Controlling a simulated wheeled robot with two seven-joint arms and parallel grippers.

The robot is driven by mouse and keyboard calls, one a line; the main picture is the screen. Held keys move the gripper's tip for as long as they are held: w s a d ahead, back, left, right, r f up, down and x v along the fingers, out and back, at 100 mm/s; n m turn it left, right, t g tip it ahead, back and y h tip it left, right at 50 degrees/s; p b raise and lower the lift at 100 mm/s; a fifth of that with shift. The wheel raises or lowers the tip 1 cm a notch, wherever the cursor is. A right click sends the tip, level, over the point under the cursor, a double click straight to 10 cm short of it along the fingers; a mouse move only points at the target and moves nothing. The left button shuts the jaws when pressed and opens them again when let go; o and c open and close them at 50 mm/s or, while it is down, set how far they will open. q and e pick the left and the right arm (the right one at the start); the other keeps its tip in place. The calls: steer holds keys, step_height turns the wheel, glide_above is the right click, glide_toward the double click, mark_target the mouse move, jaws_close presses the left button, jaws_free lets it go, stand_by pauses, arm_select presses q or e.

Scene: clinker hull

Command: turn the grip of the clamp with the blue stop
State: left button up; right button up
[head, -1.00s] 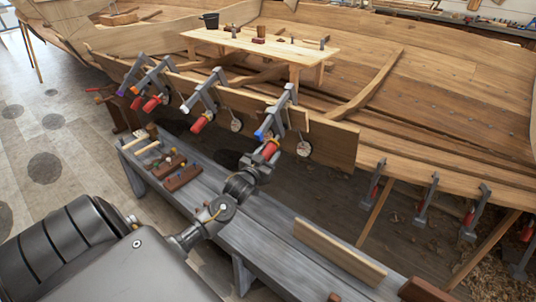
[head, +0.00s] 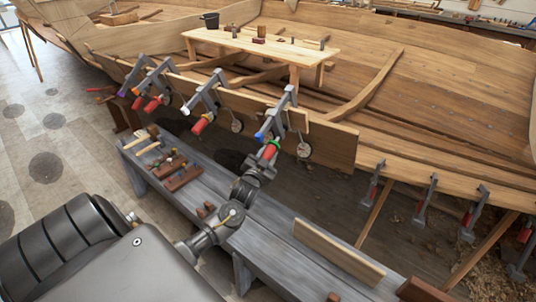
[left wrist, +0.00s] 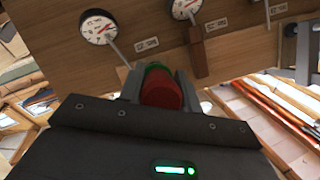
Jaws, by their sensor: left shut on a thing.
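The clamp with the blue stop (head: 260,136) hangs on the plank edge at the middle of the hull in the head view. Its red grip (head: 267,153) points down toward me, with a green part at its upper end. My left gripper (head: 264,161) is shut on this red grip from below. In the left wrist view the red grip (left wrist: 161,92) sits between the two fingers, and its green end (left wrist: 156,67) shows beyond. The clamp's far parts are hidden there. My right gripper is in neither view.
Round dials (left wrist: 99,27) hang along the plank. A grey bench (head: 215,190) with wooden blocks lies below my arm.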

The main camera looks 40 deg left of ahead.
arm_select(q)
steer(key=shift+m+y, duration=0.6)
steer(key=o, duration=1)
steer(key=b+v, duration=0.1)
steer(key=v, duration=1)
steer(key=shift+a, duration=0.1)
